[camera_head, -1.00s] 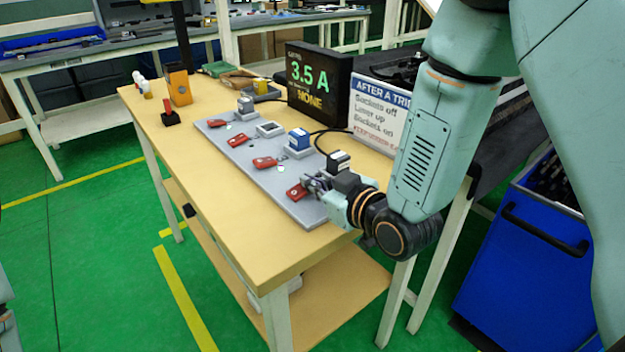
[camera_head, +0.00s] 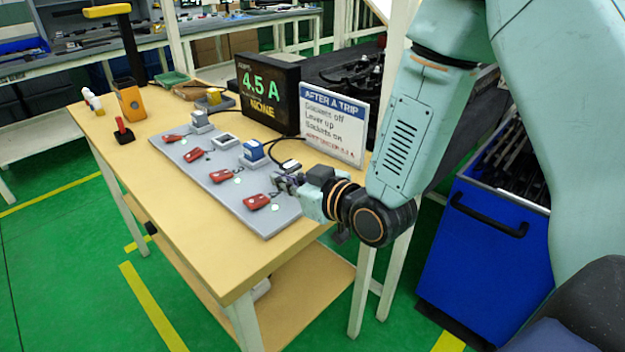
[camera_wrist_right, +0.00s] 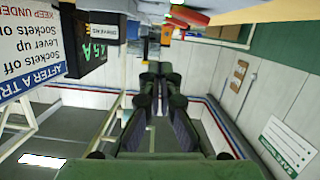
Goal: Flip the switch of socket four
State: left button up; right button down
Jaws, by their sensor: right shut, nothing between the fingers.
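A grey socket strip (camera_head: 243,217) lies along the table with several red switches in a row. The nearest red switch (camera_head: 257,202) is at the end close to me; no socket numbers are readable. The other red switches (camera_head: 222,176) run away to the back left. My left gripper is out of view.
A display (camera_head: 266,92) reads 4.5 A and NONE. A sign (camera_head: 333,124) headed "After a trip" stands beside it. A blue plug (camera_head: 253,153) and a grey plug (camera_head: 200,120) stand on the strip. The table's front left (camera_head: 190,235) is clear.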

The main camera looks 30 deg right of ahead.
jog(key=shift+v, duration=0.9)
jog(key=shift+d+p+v, duration=0.15)
jog(key=shift+p+v, duration=0.25)
jog(key=shift+v, duration=0.7)
jog(key=shift+d+p+v, duration=0.2)
jog(key=shift+p+v, duration=0.2)
jog(key=shift+v, duration=0.75)
jog(key=shift+w+f, duration=0.1)
